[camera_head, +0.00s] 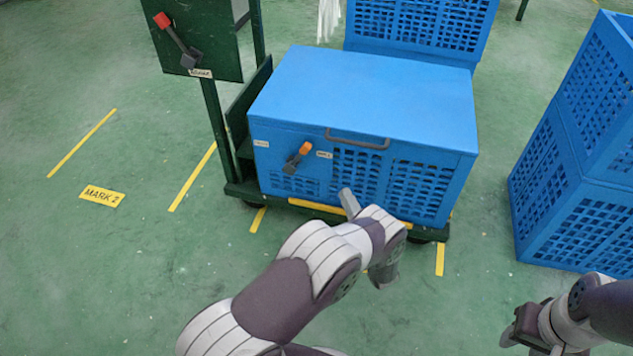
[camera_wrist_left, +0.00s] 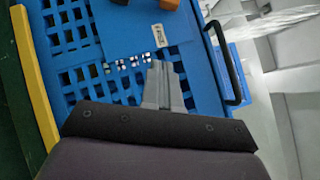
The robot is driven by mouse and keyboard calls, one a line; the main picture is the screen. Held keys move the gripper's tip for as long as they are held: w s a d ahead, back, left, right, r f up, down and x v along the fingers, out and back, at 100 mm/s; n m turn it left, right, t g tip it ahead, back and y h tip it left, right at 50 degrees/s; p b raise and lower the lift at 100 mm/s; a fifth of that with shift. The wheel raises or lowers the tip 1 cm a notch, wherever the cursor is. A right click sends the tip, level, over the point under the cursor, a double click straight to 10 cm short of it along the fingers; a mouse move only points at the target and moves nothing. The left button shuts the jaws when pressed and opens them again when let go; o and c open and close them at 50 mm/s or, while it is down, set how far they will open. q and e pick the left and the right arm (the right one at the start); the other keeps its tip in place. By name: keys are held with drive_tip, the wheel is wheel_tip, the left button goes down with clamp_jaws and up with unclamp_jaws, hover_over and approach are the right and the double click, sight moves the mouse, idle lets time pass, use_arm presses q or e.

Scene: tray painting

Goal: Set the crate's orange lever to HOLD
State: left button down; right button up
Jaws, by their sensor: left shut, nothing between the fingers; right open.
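The blue crate (camera_head: 370,95) stands on a dark green cart, its lid closed. On its front, the lever (camera_head: 295,157) has an orange tip and dark arm and points up, leaning right. One small white label (camera_head: 261,144) is left of it, another (camera_head: 324,155) right of its tip; both are too small to read. My left gripper (camera_head: 347,201) is shut and empty before the crate's front, below and right of the lever. The left wrist view shows its fingers (camera_wrist_left: 161,84) and, at the top edge, part of the orange tip (camera_wrist_left: 170,4). My right gripper (camera_head: 510,335) is open at lower right, away from the crate.
A grey handle (camera_head: 358,142) sits on the crate front, right of the lever. The cart's post carries a green panel with a red-tipped lever (camera_head: 175,38). Blue crates (camera_head: 575,170) stand at right, another (camera_head: 420,25) behind. The left floor is open, with yellow markings.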

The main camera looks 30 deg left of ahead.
use_arm(q)
drive_tip(key=shift+s+y, duration=0.6)
drive_tip(key=shift+s, duration=0.05)
drive_tip(key=shift+a, duration=0.1)
drive_tip(key=b, duration=0.5)
approach(300, 155)
drive_tip(key=shift+w+a+r, duration=1.1)
drive_tip(key=shift+w+r, duration=0.95)
drive_tip(key=shift+w, duration=0.35)
